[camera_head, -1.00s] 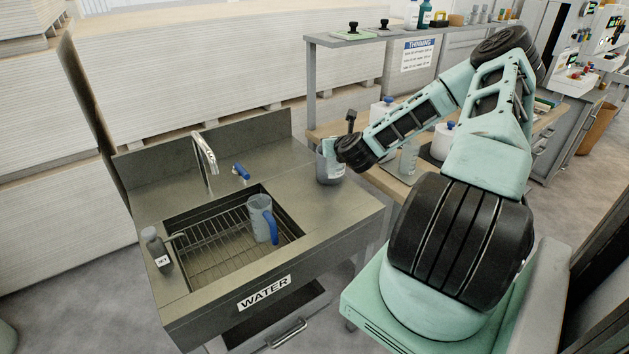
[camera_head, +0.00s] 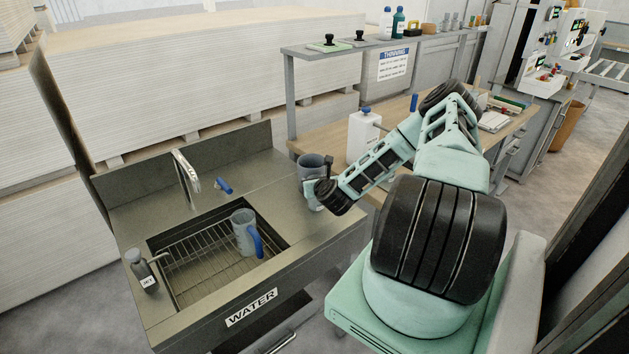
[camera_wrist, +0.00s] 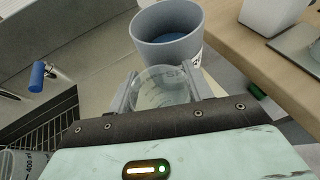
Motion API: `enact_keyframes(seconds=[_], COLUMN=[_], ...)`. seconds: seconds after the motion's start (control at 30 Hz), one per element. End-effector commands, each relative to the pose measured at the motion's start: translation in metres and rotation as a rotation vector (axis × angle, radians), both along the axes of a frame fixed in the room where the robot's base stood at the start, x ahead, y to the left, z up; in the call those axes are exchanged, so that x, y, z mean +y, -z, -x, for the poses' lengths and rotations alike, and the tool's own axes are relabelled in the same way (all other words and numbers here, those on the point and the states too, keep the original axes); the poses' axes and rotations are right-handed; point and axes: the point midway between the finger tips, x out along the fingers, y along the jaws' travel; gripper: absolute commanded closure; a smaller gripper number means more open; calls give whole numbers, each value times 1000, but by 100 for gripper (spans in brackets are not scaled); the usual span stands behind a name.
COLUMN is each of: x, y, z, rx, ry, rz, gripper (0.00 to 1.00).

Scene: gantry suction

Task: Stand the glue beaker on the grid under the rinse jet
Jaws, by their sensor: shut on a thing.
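My gripper (camera_wrist: 160,92) is shut on a clear beaker (camera_wrist: 160,86) with faint markings, seen between its fingers in the wrist view. In the head view my gripper (camera_head: 318,190) is low at the right of the sink, and the held beaker is not clearly seen there. The wire grid (camera_head: 190,262) lies in the sink basin. A curved metal tap (camera_head: 187,172) rises behind it; I see no running water. A jug with a blue handle (camera_head: 243,232) stands on the grid's right part.
A grey pot (camera_head: 312,164) stands on the sink top, just beyond my gripper; it also shows in the wrist view (camera_wrist: 166,36). A small labelled bottle (camera_head: 143,271) is left of the basin. A blue tap lever (camera_head: 224,186) is behind it. A workbench (camera_head: 345,137) stands behind right.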

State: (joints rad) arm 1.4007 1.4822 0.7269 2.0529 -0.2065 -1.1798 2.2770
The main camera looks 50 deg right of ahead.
Motion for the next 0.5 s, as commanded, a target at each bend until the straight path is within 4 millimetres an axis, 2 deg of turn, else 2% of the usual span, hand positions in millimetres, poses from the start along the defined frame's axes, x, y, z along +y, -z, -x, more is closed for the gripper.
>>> enact_keyframes(seconds=[0.13,0.17,0.2,0.23,0.5], x=[0,0,0,0,0], y=[4,3,2,2,1], z=[0,0,0,0,0], rx=[-1,0,0,0,0], ry=[0,0,0,0,0], rz=[0,0,0,0,0], gripper=[100,42,30,28,28])
